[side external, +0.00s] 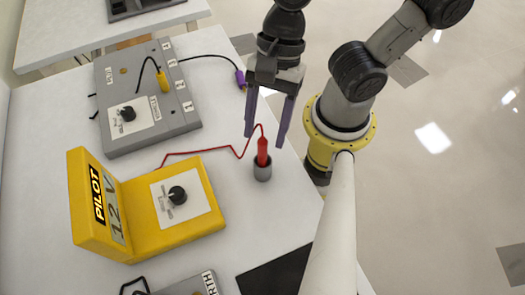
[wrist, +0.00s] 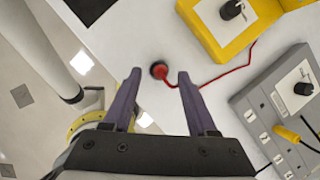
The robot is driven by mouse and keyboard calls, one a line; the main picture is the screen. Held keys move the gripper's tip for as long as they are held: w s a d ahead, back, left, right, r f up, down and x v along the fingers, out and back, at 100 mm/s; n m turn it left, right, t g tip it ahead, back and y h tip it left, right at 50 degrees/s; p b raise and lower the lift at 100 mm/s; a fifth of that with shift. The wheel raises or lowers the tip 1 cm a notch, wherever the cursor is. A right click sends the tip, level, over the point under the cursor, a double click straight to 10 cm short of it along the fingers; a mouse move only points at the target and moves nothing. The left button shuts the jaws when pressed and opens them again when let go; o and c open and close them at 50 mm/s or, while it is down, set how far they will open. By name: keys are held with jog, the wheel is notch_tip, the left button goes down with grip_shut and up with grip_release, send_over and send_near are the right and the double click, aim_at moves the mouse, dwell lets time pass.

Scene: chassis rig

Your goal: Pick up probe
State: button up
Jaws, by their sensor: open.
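The red probe (side external: 262,152) stands upright in a small grey cup (side external: 262,172) on the white table. A thin red wire runs from it to the yellow meter (side external: 185,205). My gripper (side external: 265,140) is open, its two purple fingers pointing down. In the side view the fingers hang above and behind the probe, apart from it. The gripper holds nothing.
A grey box (side external: 148,95) with a knob and a yellow plug (side external: 163,80) stands at the back left. A purple plug (side external: 240,79) on a black wire lies near my gripper. A black mat (side external: 275,272) lies at the front. Bare table surrounds the cup.

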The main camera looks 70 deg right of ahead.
aim_at(264, 137)
jog(key=shift+x, duration=1.85)
grip_shut()
